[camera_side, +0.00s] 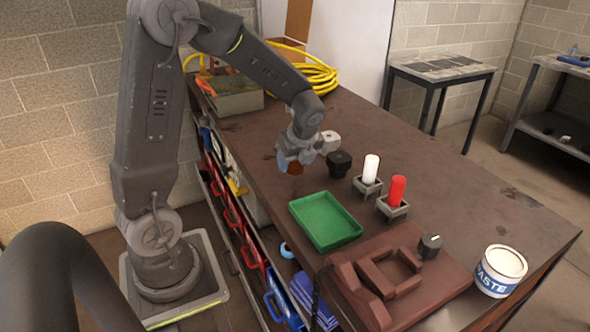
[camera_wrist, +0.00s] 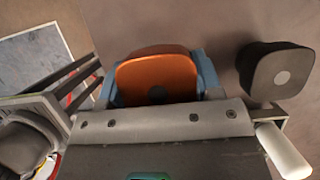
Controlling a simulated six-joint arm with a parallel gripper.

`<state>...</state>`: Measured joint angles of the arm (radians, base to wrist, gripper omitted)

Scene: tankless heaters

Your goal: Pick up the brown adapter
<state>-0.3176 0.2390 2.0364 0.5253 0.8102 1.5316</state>
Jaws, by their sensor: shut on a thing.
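The brown adapter (camera_wrist: 157,76) shows orange-brown in the wrist view, with a dark round spot on its face. It sits between the blue fingers of my gripper (camera_wrist: 157,82), which is shut on it. In the side view my gripper (camera_side: 291,164) is at the left part of the brown table, and the brown adapter (camera_side: 296,168) shows as a small reddish-brown patch at its fingers. Most of the adapter is hidden there, and I cannot tell whether it touches the table.
A black adapter (camera_side: 339,163) stands just right of my gripper, also in the wrist view (camera_wrist: 278,72). A white adapter (camera_side: 329,141) is behind it. A green tray (camera_side: 325,221), white cylinder (camera_side: 370,168) and red cylinder (camera_side: 397,189) stand nearer the camera. The table's right side is largely clear.

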